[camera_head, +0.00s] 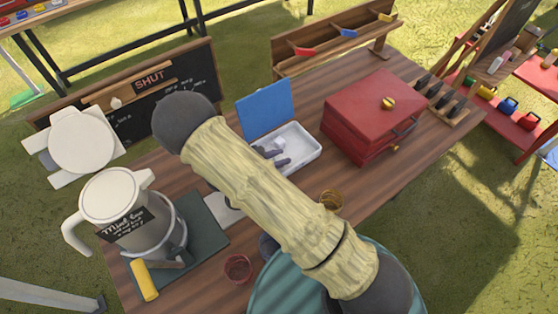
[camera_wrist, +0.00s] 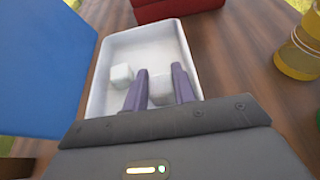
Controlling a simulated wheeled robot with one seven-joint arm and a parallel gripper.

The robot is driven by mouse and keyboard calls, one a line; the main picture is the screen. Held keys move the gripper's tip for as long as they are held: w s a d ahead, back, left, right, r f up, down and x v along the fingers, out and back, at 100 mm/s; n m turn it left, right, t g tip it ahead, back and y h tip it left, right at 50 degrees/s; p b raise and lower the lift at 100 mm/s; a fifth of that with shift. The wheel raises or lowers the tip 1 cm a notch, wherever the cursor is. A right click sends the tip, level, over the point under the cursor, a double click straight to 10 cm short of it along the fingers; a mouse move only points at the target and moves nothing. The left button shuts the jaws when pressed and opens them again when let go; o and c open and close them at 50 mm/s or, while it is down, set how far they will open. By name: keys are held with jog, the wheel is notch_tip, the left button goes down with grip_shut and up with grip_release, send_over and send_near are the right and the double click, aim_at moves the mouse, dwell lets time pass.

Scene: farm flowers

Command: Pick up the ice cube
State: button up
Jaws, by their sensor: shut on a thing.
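In the wrist view, my gripper (camera_wrist: 160,82) reaches down into a white tray (camera_wrist: 98,72), with its two purple fingers on either side of a pale ice cube (camera_wrist: 161,91). It is shut on that cube, which sits low between the fingers. Another ice cube (camera_wrist: 121,75) lies in the tray to the left of the fingers. In the head view, the tray (camera_head: 308,146) stands on the table in front of its raised blue lid (camera_head: 264,106). My gripper (camera_head: 277,157) shows there inside the tray, partly hidden by my arm, and the held cube cannot be made out.
A red box (camera_head: 372,112) stands close to the right of the tray. A white jug (camera_head: 115,200) with a sign stands at the left, near a dark green mat (camera_head: 207,226). A small red bowl (camera_head: 238,268) is at the front. Bare wood (camera_head: 420,146) lies right of the red box.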

aim_at(279, 158)
notch_tip(279, 158, up, 8)
jog(key=shift+r+b, duration=0.1)
jog(key=shift+b, duration=0.2)
dwell(0.5)
